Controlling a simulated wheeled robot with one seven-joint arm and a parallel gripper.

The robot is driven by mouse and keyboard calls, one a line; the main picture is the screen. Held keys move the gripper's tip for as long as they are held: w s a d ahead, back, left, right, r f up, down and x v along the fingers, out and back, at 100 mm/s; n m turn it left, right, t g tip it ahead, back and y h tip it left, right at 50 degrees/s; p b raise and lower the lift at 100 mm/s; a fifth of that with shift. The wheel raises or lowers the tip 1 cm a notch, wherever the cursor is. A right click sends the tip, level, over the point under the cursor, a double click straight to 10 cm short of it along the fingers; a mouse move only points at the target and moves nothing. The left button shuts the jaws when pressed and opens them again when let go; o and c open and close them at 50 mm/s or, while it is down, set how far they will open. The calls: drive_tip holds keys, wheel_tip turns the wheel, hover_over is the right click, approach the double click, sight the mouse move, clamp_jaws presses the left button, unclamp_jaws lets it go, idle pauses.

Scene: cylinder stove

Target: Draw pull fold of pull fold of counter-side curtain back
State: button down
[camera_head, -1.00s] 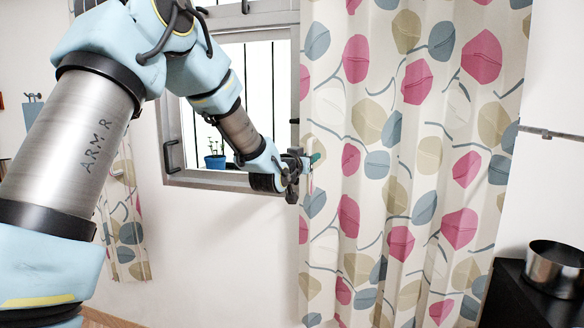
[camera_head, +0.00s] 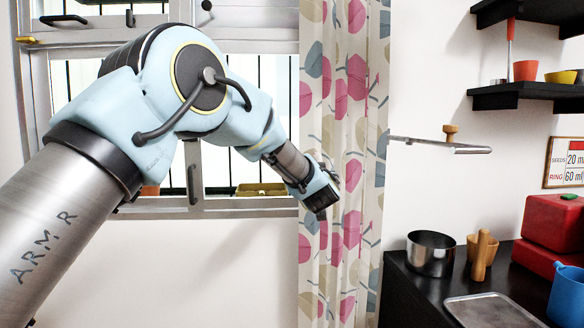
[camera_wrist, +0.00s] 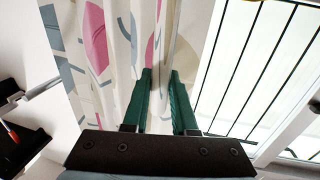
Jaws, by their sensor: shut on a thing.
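The counter-side curtain (camera_head: 350,95) is cream with pink, tan and blue leaf shapes and hangs bunched to a narrow width right of the window. My gripper (camera_wrist: 161,78) is shut on a fold of it in the wrist view, with fabric between the two green fingers. In the head view my gripper (camera_head: 324,192) is at the curtain, left of its middle; its fingertips are hidden by the wrist. The curtain also fills the upper left of the wrist view (camera_wrist: 100,50).
The barred window (camera_head: 235,170) is uncovered behind my arm. A black counter (camera_head: 400,300) at the right bears a steel pot (camera_head: 430,253), a tray (camera_head: 492,312), a blue jug (camera_head: 566,295) and red boxes. A metal wall arm (camera_head: 440,146) and black shelves (camera_head: 525,94) project right of the curtain.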

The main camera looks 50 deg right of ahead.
sight(330, 169)
drive_tip(key=shift+s+d+p, duration=0.35)
drive_tip(key=shift+s+d, duration=0.8)
drive_tip(key=shift+d, duration=0.05)
drive_tip(key=c, duration=0.7)
unclamp_jaws()
drive_tip(key=shift+a, duration=0.1)
drive_tip(key=b+v, duration=0.3)
drive_tip(key=v, duration=0.7)
drive_tip(key=shift+s+a, duration=0.15)
drive_tip(key=shift+a, duration=0.1)
